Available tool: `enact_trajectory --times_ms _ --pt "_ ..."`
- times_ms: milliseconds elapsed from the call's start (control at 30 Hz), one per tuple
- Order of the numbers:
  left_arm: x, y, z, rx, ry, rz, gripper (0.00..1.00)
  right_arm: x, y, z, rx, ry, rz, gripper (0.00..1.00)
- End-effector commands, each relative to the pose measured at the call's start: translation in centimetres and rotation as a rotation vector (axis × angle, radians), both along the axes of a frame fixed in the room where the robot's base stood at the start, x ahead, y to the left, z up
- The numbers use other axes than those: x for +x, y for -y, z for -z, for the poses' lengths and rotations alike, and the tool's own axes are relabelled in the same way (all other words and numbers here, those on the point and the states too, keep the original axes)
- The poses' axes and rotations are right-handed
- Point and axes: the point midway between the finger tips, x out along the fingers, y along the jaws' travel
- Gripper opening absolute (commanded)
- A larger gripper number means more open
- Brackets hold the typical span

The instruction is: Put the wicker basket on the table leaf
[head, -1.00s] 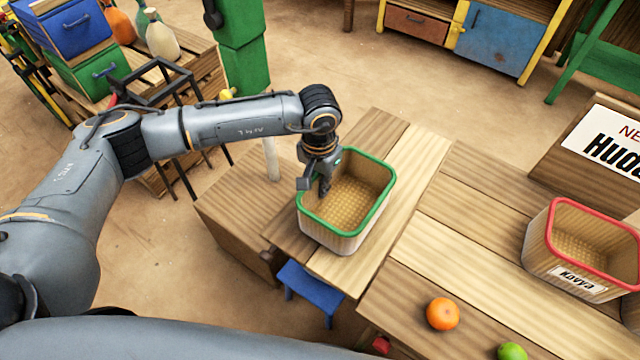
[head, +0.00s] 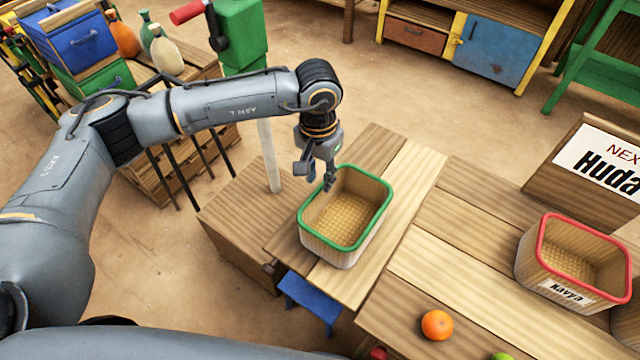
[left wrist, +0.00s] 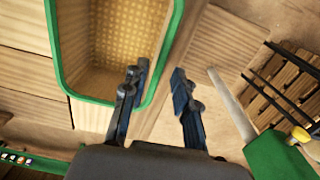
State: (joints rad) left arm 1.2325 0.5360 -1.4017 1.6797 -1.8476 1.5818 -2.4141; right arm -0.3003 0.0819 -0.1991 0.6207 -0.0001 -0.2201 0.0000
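The wicker basket (head: 345,245) has a green rim and stands upright on the table leaf (head: 408,170), the plank section on the left of the table. My left gripper (head: 328,184) is at the basket's far left corner, just above the rim. The basket is empty. My right gripper is not in view.
A red-rimmed basket (head: 530,262) with a name label stands on the main table at the right. An orange (head: 437,325) and a partly cut-off green fruit (head: 502,356) lie near the front. A sign (head: 600,165) stands behind. A wooden box (head: 235,220) is left of the leaf.

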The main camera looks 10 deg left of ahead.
Motion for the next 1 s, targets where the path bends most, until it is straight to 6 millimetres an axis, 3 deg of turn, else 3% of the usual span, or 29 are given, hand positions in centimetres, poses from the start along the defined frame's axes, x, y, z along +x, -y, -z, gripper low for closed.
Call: enact_trajectory --times_ms 33,200,800,933,1000 --pt "0.0 0.0 -1.1 0.0 0.001 0.0 0.29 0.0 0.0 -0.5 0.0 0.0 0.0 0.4" --pt "0.0 0.0 -2.5 0.0 0.001 0.0 0.29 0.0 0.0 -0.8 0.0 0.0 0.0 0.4" --pt "-0.1 0.1 -2.7 -0.006 -0.002 -0.001 0.29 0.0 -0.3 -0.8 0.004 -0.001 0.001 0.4" --pt "-1.2 2.4 -2.1 -0.09 -0.031 -0.025 0.29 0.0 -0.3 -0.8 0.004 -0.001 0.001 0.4" --pt "-2.7 5.2 -1.9 -0.195 -0.07 -0.061 0.29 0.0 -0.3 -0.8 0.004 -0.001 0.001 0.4"
